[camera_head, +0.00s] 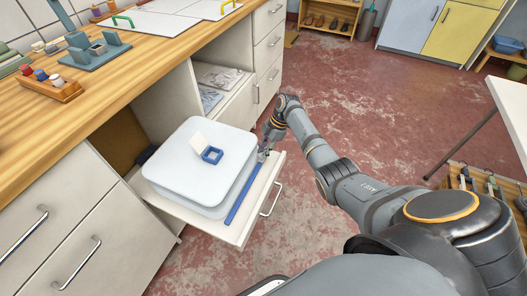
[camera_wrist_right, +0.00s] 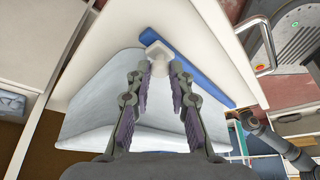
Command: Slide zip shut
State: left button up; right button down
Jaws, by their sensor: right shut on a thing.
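A pale, rounded, flat bag (camera_head: 185,170) lies on the pulled-out drawer (camera_head: 240,232); its pale body also shows in the right wrist view (camera_wrist_right: 88,100). A straight blue zip strip (camera_head: 239,201) runs along its right side and crosses the upper part of the wrist view (camera_wrist_right: 205,80). A small whitish slider (camera_wrist_right: 154,48) sits on the strip near its far end. My right gripper (camera_head: 265,149) is at that end, its fingertips (camera_wrist_right: 160,67) closed on the slider. The fingers hide part of it. My left gripper is not in view.
A small blue open box (camera_head: 212,155) with a pale lid sits on the bag. The drawer's metal handle (camera_head: 271,200) sticks out at the front. A wooden counter (camera_head: 130,75) stands behind, at left.

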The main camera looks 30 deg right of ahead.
jog(key=c, duration=1.5)
grip_release()
jog(key=shift+w+d, duration=0.1)
jog(key=shift+d, duration=0.15)
jog(key=shift+o, duration=0.2)
jog(key=v, duration=1.2)
jog(key=shift+a, duration=0.1)
